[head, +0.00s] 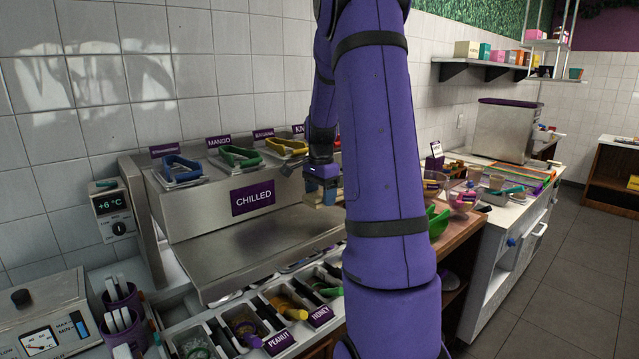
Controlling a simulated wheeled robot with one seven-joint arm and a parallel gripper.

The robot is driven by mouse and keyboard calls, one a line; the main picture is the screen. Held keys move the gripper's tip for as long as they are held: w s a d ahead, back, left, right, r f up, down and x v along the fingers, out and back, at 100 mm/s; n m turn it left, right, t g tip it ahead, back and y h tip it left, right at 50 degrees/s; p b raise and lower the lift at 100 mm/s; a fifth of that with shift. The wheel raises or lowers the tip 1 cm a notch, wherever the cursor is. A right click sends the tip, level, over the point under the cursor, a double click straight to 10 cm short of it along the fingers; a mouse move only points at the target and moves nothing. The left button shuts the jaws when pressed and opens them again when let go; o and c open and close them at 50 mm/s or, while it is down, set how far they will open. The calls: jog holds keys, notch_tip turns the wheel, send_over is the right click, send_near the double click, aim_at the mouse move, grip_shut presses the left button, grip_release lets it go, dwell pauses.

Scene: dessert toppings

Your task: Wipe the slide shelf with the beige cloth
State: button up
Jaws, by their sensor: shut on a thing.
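The slide shelf (250,250) is a bare, shiny steel surface in front of the chilled unit, in the middle of the head view. My arm covers its right end. My gripper (322,190) is at the right end of the chilled unit, above the back right of the shelf, partly hidden behind my arm. It is shut on a small beige thing (325,197), which looks like the beige cloth. I cannot tell whether the cloth touches the shelf.
The chilled unit (180,222) holds lidded tubs with blue, green and yellow handles. A row of topping bins (275,310) lies in front of the shelf. Purple cups (122,325) with utensils stand at left. Bowls (435,185) stand on the counter at right.

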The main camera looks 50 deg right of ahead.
jog(key=shift+r, duration=1.7)
